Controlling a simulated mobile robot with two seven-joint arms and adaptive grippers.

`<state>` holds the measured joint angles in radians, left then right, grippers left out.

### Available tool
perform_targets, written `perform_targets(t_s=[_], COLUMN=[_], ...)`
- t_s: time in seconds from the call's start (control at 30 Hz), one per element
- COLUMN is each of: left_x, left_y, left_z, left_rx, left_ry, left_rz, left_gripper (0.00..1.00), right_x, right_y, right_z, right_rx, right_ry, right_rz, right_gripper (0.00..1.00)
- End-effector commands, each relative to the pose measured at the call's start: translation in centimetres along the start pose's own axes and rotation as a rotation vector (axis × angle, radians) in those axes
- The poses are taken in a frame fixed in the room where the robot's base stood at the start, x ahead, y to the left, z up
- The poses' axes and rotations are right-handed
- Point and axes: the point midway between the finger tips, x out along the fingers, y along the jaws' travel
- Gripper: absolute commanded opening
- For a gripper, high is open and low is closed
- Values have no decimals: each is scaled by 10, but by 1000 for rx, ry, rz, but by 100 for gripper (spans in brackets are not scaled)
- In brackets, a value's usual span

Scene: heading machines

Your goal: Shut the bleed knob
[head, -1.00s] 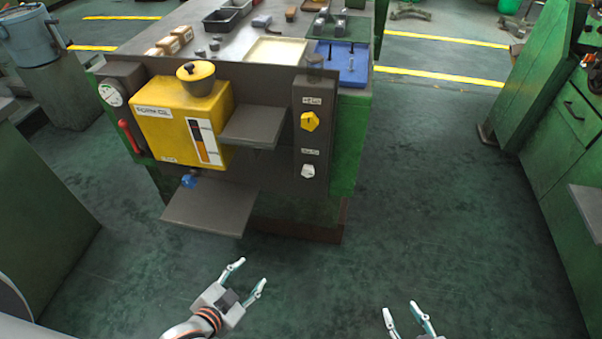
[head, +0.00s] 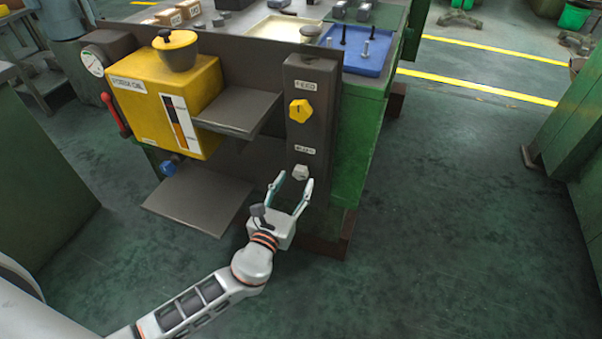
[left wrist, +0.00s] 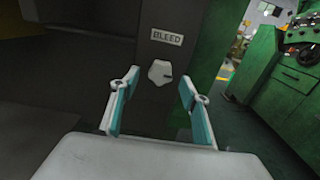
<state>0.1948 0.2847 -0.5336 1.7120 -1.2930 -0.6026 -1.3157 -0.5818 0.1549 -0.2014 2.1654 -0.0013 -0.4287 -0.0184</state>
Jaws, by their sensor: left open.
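The bleed knob (head: 300,172) is a small pale grey knob low on the dark vertical panel, under a white label. In the left wrist view the label reads BLEED, and the knob (left wrist: 160,72) sits ahead between the fingers, with a small dark mark on its right side. My left gripper (head: 289,187) is open, just below and in front of the knob. Its two fingers with teal pads (left wrist: 153,98) point at the panel, and neither visibly touches the knob. My right gripper is out of the head view.
A yellow knob (head: 300,111) is above the bleed knob on the same panel. Left of it are a grey shelf (head: 238,113), a yellow oil unit (head: 190,90) with a blue knob (head: 168,168), and a lower grey plate (head: 198,203).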

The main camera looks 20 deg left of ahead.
Motion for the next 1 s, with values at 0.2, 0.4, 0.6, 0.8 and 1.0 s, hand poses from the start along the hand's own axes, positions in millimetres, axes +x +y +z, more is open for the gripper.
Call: perform_targets(t_s=[0.2,0.4,0.6,0.8,1.0], left_x=[32,45,47,46,46], left_y=[0,0,0,0,0], left_z=[-2,-2,-1,-2,-2], left_rx=[-3,-3,-4,-5,-6], left_ry=[3,3,3,3,3], left_rz=[0,0,0,0,0], left_gripper=[46,46,46,12,7], right_x=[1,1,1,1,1], right_y=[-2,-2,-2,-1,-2], right_z=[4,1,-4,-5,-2], right_rx=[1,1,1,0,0], right_ry=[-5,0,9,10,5], right_rz=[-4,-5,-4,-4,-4], right_gripper=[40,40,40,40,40])
